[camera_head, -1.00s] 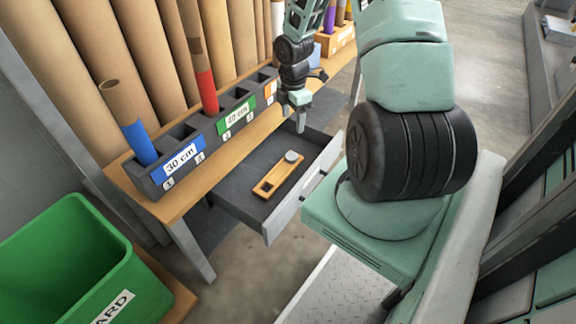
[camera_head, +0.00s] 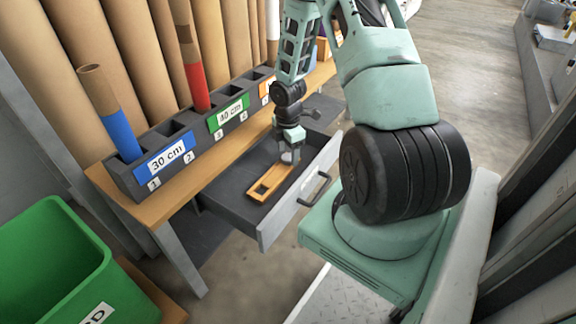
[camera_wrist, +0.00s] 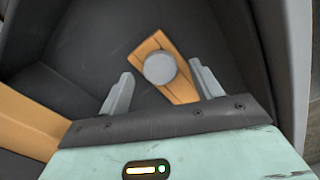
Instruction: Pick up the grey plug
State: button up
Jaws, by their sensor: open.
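The grey plug (camera_wrist: 160,68) is a round disc sitting on a wooden block (camera_wrist: 181,91) in the wrist view. In the head view the plug (camera_head: 289,157) is partly hidden under my gripper, at the far end of the block (camera_head: 268,182). The block lies in an open dark drawer and has a square hole near its other end. My gripper (camera_wrist: 160,88) is open, with one finger on each side of the plug in the wrist view. The head view shows my gripper (camera_head: 291,150) low over the plug. I cannot tell whether the fingers touch it.
The open drawer (camera_head: 240,207) has a grey front with a dark handle (camera_head: 313,190). Above it, a wooden bench (camera_head: 170,203) carries a dark rack (camera_head: 127,186) with cardboard tubes. A green bin (camera_head: 50,265) stands at the lower left.

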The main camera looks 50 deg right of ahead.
aim_at(288, 157)
jog(key=shift+f, duration=0.6)
jog(key=shift+r, duration=0.1)
jog(key=c, duration=1.1)
jog(key=shift+o, duration=0.2)
notch_tip(288, 157, up, 10)
jog(key=p, duration=0.5)
